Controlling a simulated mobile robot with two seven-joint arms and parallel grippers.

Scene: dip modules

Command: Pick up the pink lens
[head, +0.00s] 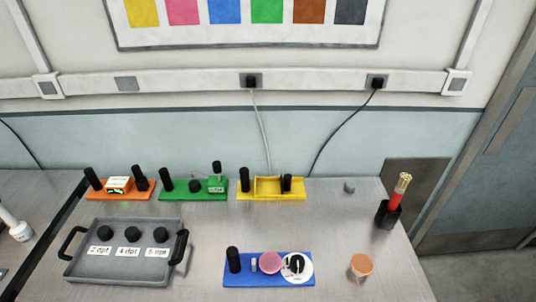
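The pink lens (270,262) is a round pink disc. It sits on the blue module (243,279) at the front middle of the table, between a black post (233,259) on its left and a white dial with a black knob (296,265) on its right. A small pale block stands just left of the lens. Neither of my grippers shows in the head view.
Orange (119,194), green (194,195) and yellow (270,195) modules stand in a row behind. A grey tray (125,269) with black knobs is at left. An orange cup (361,266) and a black holder (388,215) stand at right. Two cables hang behind.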

